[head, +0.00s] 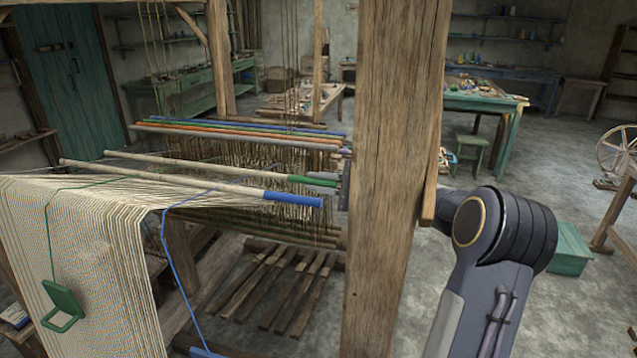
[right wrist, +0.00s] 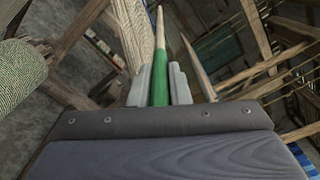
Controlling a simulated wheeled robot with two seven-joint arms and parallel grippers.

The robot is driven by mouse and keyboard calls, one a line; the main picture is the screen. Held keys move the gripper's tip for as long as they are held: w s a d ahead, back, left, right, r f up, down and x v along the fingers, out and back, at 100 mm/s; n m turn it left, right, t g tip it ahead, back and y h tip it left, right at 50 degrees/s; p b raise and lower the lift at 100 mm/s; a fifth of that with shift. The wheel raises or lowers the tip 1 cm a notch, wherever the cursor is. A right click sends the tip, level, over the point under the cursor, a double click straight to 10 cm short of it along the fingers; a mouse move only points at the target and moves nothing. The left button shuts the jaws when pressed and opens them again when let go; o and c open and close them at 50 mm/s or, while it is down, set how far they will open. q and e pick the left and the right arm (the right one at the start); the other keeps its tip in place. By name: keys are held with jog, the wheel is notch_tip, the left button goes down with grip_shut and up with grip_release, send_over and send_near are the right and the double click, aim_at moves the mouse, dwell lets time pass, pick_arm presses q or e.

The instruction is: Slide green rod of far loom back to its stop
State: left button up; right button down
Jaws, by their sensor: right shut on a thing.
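The green rod (head: 297,179) is a pale wooden rod with a green end, lying across the warp of the loom. My right gripper (head: 325,180) is shut on its green end, partly hidden by the wooden post. In the right wrist view the green end (right wrist: 160,88) sits between the two grey fingers (right wrist: 160,85), and the pale part runs away from me. A blue-ended rod (head: 292,199) lies nearer, roughly alongside the green rod. I cannot make out the stop. My left gripper is not in view.
The thick upright post (head: 395,150) stands in front of part of my right arm. Several coloured heddle bars (head: 240,134) lie behind the rods. A green frame-like piece (head: 63,308) hangs on a green cord over the striped warp sheet (head: 85,235). A blue cord (head: 180,275) hangs beside it.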

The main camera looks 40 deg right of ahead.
jog(key=shift+s+a, duration=0.15)
jog(key=shift+a, duration=0.05)
jog(key=s+a+r+b, duration=0.3)
jog(key=s+a+b, duration=0.1)
jog(key=s+a, duration=0.2)
jog(key=shift+a, duration=0.7)
jog(key=c, duration=1.6)
grip_release()
jog(key=shift+c, duration=0.2)
jog(key=shift+o, duration=1.4)
jog(key=shift+s+a+r, duration=0.1)
